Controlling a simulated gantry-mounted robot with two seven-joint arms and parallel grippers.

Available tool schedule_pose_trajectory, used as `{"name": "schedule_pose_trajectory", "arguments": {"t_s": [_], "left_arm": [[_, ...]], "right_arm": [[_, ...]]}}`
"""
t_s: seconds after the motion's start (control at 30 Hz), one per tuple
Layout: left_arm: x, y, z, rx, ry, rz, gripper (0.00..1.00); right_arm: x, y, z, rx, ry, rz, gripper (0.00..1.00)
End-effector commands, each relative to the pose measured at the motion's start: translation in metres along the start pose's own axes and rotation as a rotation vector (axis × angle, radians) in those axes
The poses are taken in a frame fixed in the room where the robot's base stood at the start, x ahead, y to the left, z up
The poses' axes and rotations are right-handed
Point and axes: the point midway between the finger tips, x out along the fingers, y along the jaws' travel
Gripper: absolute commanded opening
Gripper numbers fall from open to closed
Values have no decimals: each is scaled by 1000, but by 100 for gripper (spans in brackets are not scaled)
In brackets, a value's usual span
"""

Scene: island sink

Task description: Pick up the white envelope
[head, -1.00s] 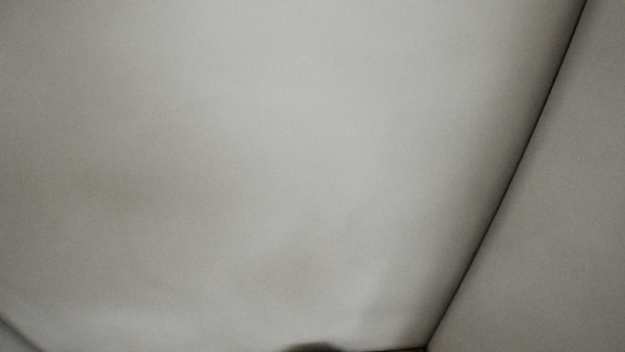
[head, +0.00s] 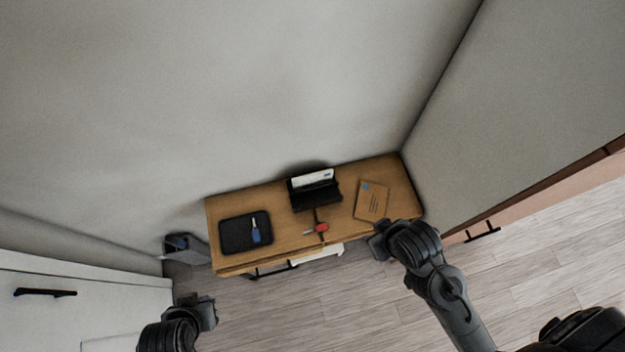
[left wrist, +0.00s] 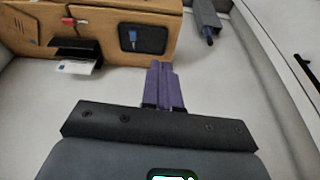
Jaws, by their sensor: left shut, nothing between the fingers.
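A white envelope (head: 312,178) with a small blue mark stands in a black holder (head: 316,195) at the back of a wooden table (head: 285,229). The left wrist view shows the envelope (left wrist: 76,67) at upper left, partly hidden by the holder. My left gripper (head: 208,312) is low at the left in the head view, away from the table. Its fingers (left wrist: 163,84) are together and empty in the left wrist view. My right gripper (head: 380,247) is by the table's front right edge, apart from the envelope; its finger opening cannot be made out.
A black tray (head: 232,237) with a blue-headed key lies on the table's left. A red-headed key (head: 321,227) lies at the front middle and a brown envelope (head: 372,204) at the right. A grey bin (head: 185,247) stands left of the table. Walls close the back and right.

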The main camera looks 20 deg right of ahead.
Motion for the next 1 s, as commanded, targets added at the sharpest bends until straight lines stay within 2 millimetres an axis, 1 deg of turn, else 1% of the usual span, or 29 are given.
{"name": "schedule_pose_trajectory", "arguments": {"t_s": [0.37, 0.4, 0.47, 0.6, 0.67, 1.0], "left_arm": [[0, -3, 1, 9, -2, -9, 0], [0, -3, 1, 10, -2, -10, 3], [0, -4, 1, 11, -2, -11, 12], [0, -4, 1, 12, -2, -12, 34], [0, -4, 1, 12, -2, -11, 43], [0, -1, -1, -11, 7, -3, 43]], "right_arm": [[0, 0, 0, 0, 0, 0, 34], [0, 0, 0, 0, 0, 0, 34], [0, 0, 0, 0, 0, 0, 34], [0, 0, 0, 0, 0, 0, 34], [0, 0, 0, 1, 0, -1, 34], [0, -1, 0, 3, 1, -2, 34]]}}
